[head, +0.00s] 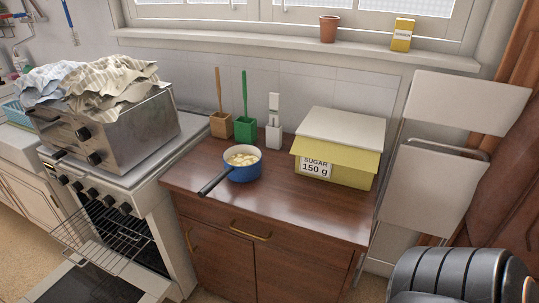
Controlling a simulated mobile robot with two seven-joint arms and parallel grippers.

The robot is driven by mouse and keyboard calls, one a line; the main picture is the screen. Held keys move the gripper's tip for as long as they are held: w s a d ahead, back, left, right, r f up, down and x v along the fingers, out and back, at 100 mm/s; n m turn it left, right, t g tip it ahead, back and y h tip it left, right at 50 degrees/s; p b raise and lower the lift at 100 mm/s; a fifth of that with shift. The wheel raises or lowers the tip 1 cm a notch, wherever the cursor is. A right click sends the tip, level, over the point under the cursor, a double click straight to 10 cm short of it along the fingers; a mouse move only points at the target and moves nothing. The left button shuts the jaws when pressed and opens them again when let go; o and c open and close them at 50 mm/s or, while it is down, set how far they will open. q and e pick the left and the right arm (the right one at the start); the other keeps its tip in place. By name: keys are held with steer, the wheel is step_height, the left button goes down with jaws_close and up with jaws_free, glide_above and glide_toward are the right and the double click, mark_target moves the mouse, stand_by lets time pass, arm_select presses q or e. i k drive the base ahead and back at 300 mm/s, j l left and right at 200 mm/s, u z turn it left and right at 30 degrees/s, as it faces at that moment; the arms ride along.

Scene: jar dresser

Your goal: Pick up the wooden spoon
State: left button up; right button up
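A light brown wooden utensil (218,88), which looks like the wooden spoon, stands upright in a small wooden square holder (221,125) at the back left of the dark wooden dresser top. Its lower end is hidden inside the holder. A green utensil (244,88) stands in a green holder (244,130) just to its right, and a white one (274,107) stands in a white holder (273,138) further right. Neither of my grippers shows in the head view.
On the dresser (200,176), a blue pot (243,170) with pale pieces inside points its black handle front left. A yellow sugar box (345,168) stands at the right. The stove's oven door (95,285) hangs open at left. The dresser's front right is clear.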

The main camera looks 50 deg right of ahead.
mark_target(217, 69)
steer(key=z, duration=1.25)
